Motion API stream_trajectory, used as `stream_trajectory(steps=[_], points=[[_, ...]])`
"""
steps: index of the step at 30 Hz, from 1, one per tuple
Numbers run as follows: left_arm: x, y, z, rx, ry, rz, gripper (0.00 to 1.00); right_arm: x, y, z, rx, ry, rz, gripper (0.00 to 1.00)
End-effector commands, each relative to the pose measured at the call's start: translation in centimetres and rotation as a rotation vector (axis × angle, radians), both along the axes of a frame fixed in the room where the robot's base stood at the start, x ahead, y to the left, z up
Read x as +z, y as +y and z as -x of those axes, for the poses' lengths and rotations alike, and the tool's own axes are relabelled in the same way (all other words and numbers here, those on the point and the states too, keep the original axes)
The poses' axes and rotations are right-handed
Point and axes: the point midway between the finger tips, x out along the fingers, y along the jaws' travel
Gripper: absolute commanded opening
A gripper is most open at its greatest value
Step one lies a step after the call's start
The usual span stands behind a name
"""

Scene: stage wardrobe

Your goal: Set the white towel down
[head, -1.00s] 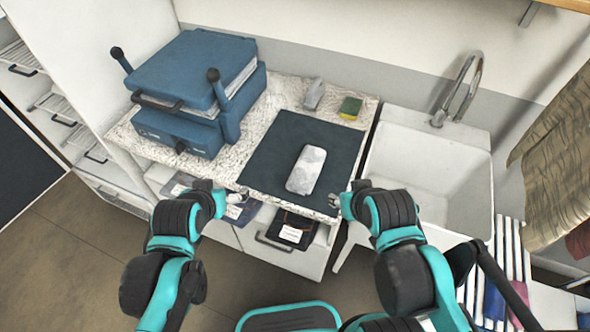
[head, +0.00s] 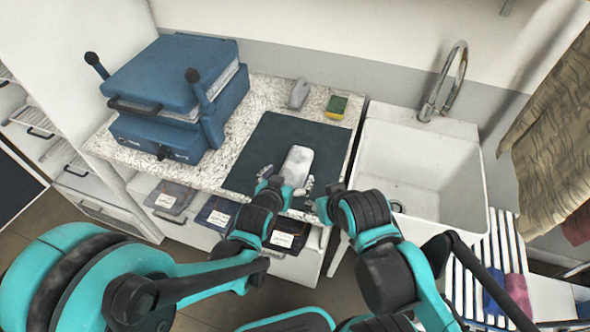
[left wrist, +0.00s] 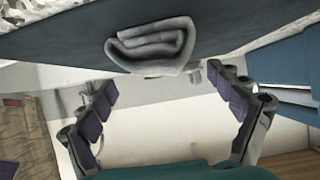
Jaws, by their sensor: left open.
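The white towel (head: 298,163) is a folded bundle on the dark mat (head: 262,150) on the counter, and looks rolled end-on in the left wrist view (left wrist: 150,46). My left gripper (head: 288,184) is at the towel's near end. Its fingers are spread wide in the left wrist view (left wrist: 166,84), with nothing between the tips; the towel lies just beyond them. My right gripper (head: 322,207) is at the counter's front edge, right of the towel, small and partly hidden by its own arm, so its jaws are unclear.
A blue press (head: 175,75) with two upright handles stands left on the speckled counter. A grey object (head: 299,93) and a sponge (head: 337,105) sit behind the mat. A white sink (head: 430,165) with a tap is at right. Open drawers (head: 290,235) stick out below.

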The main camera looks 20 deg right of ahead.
Motion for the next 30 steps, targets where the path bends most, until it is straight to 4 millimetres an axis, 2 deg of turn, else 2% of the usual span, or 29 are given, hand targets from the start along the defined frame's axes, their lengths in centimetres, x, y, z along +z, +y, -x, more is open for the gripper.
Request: stream_trajectory(steps=[7, 14, 15, 21, 23, 24, 30], points=[[-1.9, -1.9, -2.8, 0.0, 0.001, -0.001, 0.91, -1.8, 0.0, 0.0, 0.0, 0.0, 0.0, 0.4], [-1.9, -2.1, -3.1, 0.0, 0.001, -0.001, 0.91, -1.7, 0.0, 0.0, 0.0, 0.0, 0.0, 0.4], [-1.9, -2.1, -3.1, 0.0, 0.001, -0.001, 0.89, -1.7, 0.0, 0.0, 0.0, 0.0, 0.0, 0.4], [-1.9, -2.1, -3.1, 0.0, 0.001, -0.001, 0.38, -1.7, 0.0, 0.0, 0.0, 0.0, 0.0, 0.4], [-1.9, -2.1, -3.1, 0.0, 0.001, -0.001, 0.37, -1.7, 0.0, 0.0, 0.0, 0.0, 0.0, 0.4], [-1.9, -2.1, -3.1, 0.0, 0.001, -0.001, 0.33, -1.7, 0.0, 0.0, 0.0, 0.0, 0.0, 0.4], [-1.9, -2.1, -3.1, 0.001, 0.001, -0.002, 0.32, -1.7, 0.0, 0.0, 0.0, 0.0, 0.0, 0.4]])
